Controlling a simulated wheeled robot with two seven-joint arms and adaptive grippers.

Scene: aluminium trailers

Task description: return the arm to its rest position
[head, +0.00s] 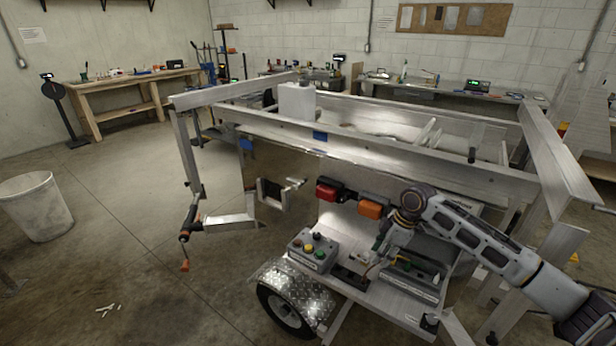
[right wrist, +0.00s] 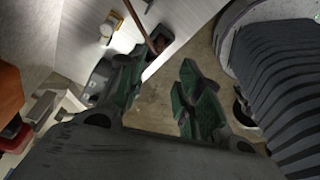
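My right arm (head: 480,245) reaches in from the lower right of the head view, over the trailer's lower deck. My right gripper (head: 377,254) points down beside the control box at the deck. In the right wrist view, its two green-padded fingers (right wrist: 160,88) stand apart with bare floor showing between them, so it is open and empty. My left arm and left gripper are not in view.
The aluminium trailer (head: 400,158) has raised rails around my right arm. A button box (head: 313,250), a red lamp (head: 332,190) and an orange lamp (head: 374,206) are close by. A bin (head: 36,205) stands at left; floor between is mostly clear.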

